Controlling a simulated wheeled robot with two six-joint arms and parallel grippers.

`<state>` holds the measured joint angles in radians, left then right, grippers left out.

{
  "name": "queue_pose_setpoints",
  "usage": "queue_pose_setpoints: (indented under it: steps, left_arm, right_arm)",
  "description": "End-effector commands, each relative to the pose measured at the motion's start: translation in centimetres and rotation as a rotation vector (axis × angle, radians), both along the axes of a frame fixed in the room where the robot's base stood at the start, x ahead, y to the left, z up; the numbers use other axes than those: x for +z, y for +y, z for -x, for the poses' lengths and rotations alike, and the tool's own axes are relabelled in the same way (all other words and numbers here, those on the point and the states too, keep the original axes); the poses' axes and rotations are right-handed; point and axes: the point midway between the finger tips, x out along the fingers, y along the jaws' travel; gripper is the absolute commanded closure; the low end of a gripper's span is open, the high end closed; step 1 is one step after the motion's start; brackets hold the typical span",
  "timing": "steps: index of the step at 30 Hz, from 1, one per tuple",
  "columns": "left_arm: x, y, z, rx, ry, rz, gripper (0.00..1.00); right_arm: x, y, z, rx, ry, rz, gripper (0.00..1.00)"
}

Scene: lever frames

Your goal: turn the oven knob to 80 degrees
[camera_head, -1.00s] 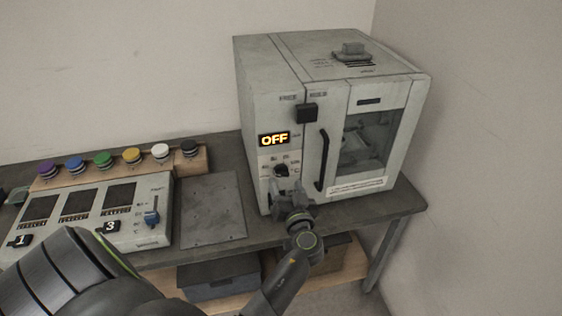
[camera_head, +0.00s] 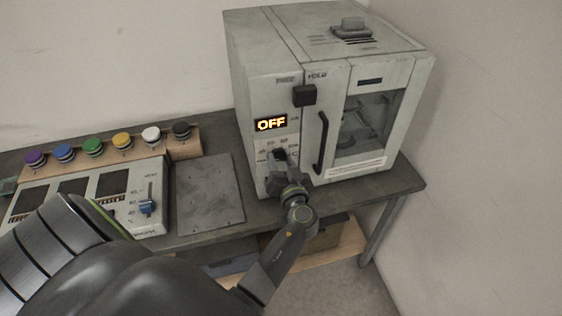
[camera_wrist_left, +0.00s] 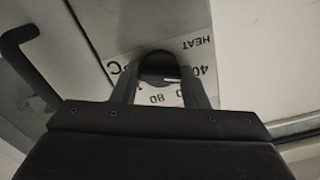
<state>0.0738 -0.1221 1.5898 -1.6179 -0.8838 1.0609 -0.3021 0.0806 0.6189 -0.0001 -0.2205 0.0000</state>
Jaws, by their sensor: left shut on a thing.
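The oven (camera_head: 262,70) is a pale box on the bench, and its display (camera_head: 271,123) reads OFF. Its dark round knob (camera_head: 277,153) sits on a white scale below the display. In the left wrist view the knob (camera_wrist_left: 158,66) is between the two fingers, with a pale mark on it; "HEAT", "40", "80" and "C" are legible upside down around it. My left gripper (camera_head: 281,164) is at the panel, and its fingers (camera_wrist_left: 160,85) are shut on the knob. The knob's sides are partly hidden by the fingers. My right gripper is not in view.
The black door handle (camera_head: 321,143) is close to the right of my gripper. A black block (camera_head: 304,95) juts from the oven above. A control box (camera_head: 100,200) with a blue slider and a row of coloured buttons (camera_head: 122,141) stand left. A flat plate (camera_head: 209,194) lies between.

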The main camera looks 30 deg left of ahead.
Motion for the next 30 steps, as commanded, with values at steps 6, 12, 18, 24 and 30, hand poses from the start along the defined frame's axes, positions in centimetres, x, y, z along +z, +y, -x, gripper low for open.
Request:
queue_pose_setpoints:
  steps: [6, 12, 18, 24, 30]
  left_arm:
    - [0.0, 0.0, 0.0, 0.0, 0.003, -0.003, 0.83]
    - [-0.1, 0.0, 0.0, 0.0, 0.04, -0.035, 0.83]
    - [-0.2, 0.0, 0.0, -0.001, 0.131, -0.114, 0.83]
    - [-0.1, 0.0, 0.0, -0.001, 0.267, -0.23, 0.83]
    - [-0.1, 0.0, 0.0, -0.001, 0.413, -0.353, 0.83]
  right_arm:
    - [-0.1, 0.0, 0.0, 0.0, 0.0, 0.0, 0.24]
    - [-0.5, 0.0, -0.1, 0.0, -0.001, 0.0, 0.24]
    - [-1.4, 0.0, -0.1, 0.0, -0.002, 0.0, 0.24]
    - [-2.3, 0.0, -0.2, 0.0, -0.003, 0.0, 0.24]
    - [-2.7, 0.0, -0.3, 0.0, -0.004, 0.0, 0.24]
